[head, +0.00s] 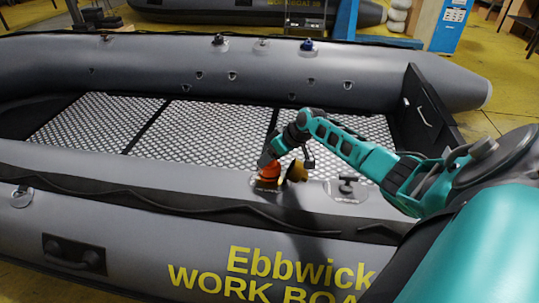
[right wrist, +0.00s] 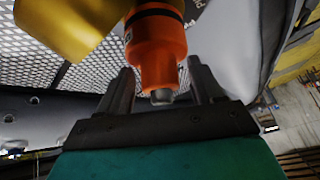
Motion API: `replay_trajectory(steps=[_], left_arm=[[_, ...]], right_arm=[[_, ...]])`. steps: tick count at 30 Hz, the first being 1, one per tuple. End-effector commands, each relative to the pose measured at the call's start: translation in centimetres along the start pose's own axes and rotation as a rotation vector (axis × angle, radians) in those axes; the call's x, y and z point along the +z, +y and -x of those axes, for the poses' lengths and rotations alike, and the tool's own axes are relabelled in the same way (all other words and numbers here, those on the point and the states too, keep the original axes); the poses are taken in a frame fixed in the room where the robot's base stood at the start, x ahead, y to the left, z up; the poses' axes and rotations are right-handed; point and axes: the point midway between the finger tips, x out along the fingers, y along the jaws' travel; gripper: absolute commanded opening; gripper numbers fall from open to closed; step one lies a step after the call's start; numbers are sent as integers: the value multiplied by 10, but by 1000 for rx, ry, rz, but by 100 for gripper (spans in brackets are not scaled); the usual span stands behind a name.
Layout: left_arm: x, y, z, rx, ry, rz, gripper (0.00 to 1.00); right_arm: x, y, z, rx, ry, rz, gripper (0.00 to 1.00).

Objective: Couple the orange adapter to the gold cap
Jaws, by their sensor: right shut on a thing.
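The orange adapter (head: 270,171) is above the near tube of the grey boat, at the end of my right arm. My right gripper (right wrist: 160,88) is shut on it; in the right wrist view the orange adapter (right wrist: 156,48) stands between the two dark fingers, with a small metal tip toward the palm. The gold cap (head: 296,171) is just right of the adapter in the head view, tilted. In the right wrist view the gold cap (right wrist: 65,25) fills the top left, close beside the adapter. I cannot tell whether they touch. My left gripper is out of view.
The near tube (head: 120,172) runs across the boat's front side, with a black fitting (head: 346,186) on a pale patch right of the gold cap. The boat's patterned floor (head: 200,130) lies behind, clear. A dark transom board (head: 432,110) stands at the right.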

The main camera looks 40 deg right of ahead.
Motion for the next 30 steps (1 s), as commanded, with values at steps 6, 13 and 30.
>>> replay_trajectory(steps=[6,13,30], left_arm=[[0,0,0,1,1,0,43],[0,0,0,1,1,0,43],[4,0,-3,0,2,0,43]], right_arm=[[0,0,0,1,1,0,27],[0,0,0,1,0,0,27],[6,0,-7,0,0,-1,27]])
